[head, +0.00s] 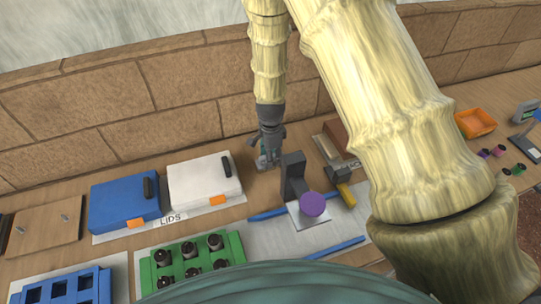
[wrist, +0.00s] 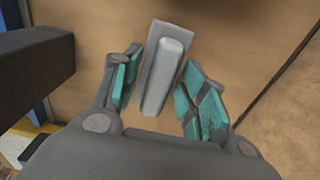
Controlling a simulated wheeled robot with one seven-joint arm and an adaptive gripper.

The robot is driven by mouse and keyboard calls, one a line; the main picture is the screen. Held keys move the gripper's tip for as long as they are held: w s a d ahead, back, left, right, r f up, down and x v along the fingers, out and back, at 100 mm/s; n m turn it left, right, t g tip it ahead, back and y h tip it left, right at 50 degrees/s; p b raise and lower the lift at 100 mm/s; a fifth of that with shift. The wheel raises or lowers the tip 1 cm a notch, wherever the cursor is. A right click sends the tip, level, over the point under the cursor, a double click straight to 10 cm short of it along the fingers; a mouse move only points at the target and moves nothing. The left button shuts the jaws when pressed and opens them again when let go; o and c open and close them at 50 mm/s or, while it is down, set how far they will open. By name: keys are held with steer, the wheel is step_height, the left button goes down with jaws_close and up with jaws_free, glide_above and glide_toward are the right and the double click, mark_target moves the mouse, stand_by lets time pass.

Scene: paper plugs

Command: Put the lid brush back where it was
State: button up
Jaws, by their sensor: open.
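A light grey piece with a raised rounded bar, which looks like the lid brush (wrist: 165,75), stands between my fingers over the wooden table in the wrist view. My gripper (wrist: 160,92) is open, with one teal-padded finger on each side of it and a gap visible at least on the right. I cannot tell whether the left pad touches it. In the head view my gripper (head: 267,164) is low over the table, right of the white lid (head: 200,175) and left of a dark grey press post (head: 293,177). The piece's underside is hidden.
A blue lid (head: 122,203) lies left of the white one. A green rack (head: 205,252) with several dark plugs and a blue rack (head: 60,289) are in front. A yellow-handled tool (head: 346,194) lies right of the press. A brick wall (head: 190,110) stands behind.

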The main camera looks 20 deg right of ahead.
step_height(320, 180, up, 12)
steer(key=b, duration=0.3)
steer(key=shift+r+b, duration=0.15)
steer(key=shift+b, duration=0.15)
stand_by(0.4)
